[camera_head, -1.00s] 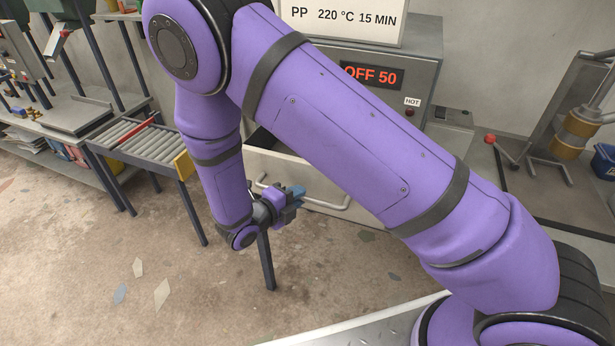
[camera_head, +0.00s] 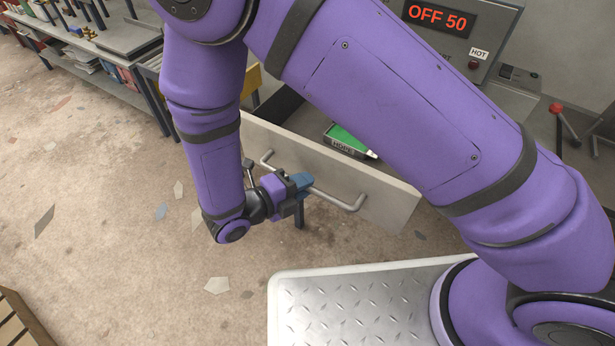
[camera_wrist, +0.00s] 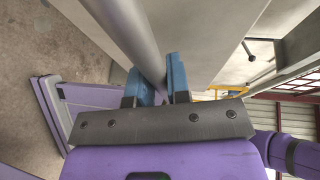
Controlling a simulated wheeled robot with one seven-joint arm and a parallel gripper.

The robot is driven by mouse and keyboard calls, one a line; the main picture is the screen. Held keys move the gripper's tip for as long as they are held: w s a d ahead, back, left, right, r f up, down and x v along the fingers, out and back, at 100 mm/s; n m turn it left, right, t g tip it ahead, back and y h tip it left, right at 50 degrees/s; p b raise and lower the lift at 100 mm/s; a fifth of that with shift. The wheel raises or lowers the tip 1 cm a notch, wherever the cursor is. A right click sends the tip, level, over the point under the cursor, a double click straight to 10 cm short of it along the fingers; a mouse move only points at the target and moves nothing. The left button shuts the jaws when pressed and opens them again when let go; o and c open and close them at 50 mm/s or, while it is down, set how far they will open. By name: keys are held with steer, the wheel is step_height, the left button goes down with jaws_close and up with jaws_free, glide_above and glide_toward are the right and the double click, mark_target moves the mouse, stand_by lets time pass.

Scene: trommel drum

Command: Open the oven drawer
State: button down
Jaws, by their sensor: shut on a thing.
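The oven drawer (camera_head: 378,189) stands pulled out from the grey oven (camera_head: 500,88), with its dark inside showing. A bar handle (camera_head: 338,199) runs along its pale front. My gripper (camera_head: 301,181) is shut on the handle near its middle. In the wrist view the blue fingertips (camera_wrist: 160,82) sit on either side of the handle bar (camera_wrist: 140,35), beside the drawer front (camera_wrist: 205,35). A green item with a dark lettered edge (camera_head: 347,140) lies inside the drawer. My purple upper arm hides part of the drawer and the oven.
The oven display (camera_head: 437,18) reads OFF 50, and a HOT label (camera_head: 479,54) is beside it. A roller stand with a yellow end plate (camera_head: 248,82) is left of the drawer. Open floor (camera_head: 110,200) lies to the left. A wooden slatted object (camera_head: 22,325) is at the lower left.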

steer(key=c, duration=1.1)
jaws_free()
steer(key=v, duration=1.1)
